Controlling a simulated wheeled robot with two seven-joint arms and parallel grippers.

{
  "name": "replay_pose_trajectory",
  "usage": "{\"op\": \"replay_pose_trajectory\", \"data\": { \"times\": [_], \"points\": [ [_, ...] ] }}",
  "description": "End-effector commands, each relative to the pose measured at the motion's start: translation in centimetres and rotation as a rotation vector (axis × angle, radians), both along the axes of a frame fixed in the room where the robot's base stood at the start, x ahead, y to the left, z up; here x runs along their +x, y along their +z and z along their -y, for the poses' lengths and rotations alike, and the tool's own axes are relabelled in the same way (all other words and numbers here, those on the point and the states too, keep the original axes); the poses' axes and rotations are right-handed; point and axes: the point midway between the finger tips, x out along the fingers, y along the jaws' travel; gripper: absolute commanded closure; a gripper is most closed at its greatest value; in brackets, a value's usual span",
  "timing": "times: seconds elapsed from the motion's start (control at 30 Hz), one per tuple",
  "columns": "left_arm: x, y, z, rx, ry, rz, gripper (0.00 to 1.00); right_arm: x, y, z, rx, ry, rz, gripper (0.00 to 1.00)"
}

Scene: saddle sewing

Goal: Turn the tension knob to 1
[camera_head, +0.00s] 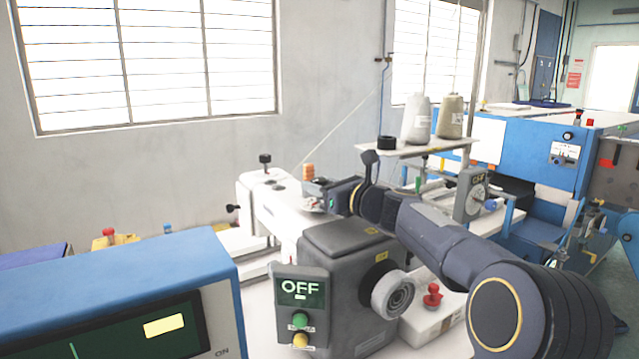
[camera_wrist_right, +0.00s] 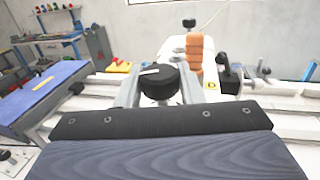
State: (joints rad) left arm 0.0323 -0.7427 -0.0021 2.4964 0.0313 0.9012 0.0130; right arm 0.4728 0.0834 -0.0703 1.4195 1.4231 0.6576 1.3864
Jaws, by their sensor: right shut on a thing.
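The tension knob (camera_wrist_right: 160,84) is black and round, with a white pointer line on its top face. In the right wrist view the line points left. No number beside it can be read. My right gripper (camera_wrist_right: 158,88) has its two grey fingers on either side of the knob and is shut on it. In the head view my right gripper (camera_head: 318,190) reaches the white sewing machine head (camera_head: 270,208) from the right. The knob is too small and covered to make out there. My left gripper is not in view.
An orange stacked part (camera_wrist_right: 195,52) stands just behind the knob. A grey motor box (camera_head: 345,245) with an OFF display (camera_head: 300,288) sits below my right arm. Thread cones (camera_head: 416,118) stand on a rack behind. A blue machine (camera_head: 120,290) fills the lower left.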

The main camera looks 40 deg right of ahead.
Motion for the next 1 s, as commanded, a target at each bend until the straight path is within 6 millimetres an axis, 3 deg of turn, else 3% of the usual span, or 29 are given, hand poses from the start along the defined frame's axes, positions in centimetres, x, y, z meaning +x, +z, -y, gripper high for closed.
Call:
{"op": "replay_pose_trajectory", "data": {
  "times": [0.33,0.37,0.53,0.83,1.0],
  "points": [
    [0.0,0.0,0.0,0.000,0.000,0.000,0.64,0.0,0.0,0.0,-0.001,0.002,0.001,0.89],
    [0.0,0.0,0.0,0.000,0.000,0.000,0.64,0.0,0.0,0.0,-0.001,0.002,0.001,0.65],
    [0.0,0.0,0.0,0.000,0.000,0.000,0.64,0.0,0.0,0.0,0.000,0.002,0.001,0.45],
    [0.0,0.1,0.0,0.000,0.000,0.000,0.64,0.0,0.3,0.0,-0.001,0.002,0.001,0.45],
    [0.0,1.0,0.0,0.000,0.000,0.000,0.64,0.0,2.6,0.0,-0.004,0.003,0.004,0.45]
  ]
}}
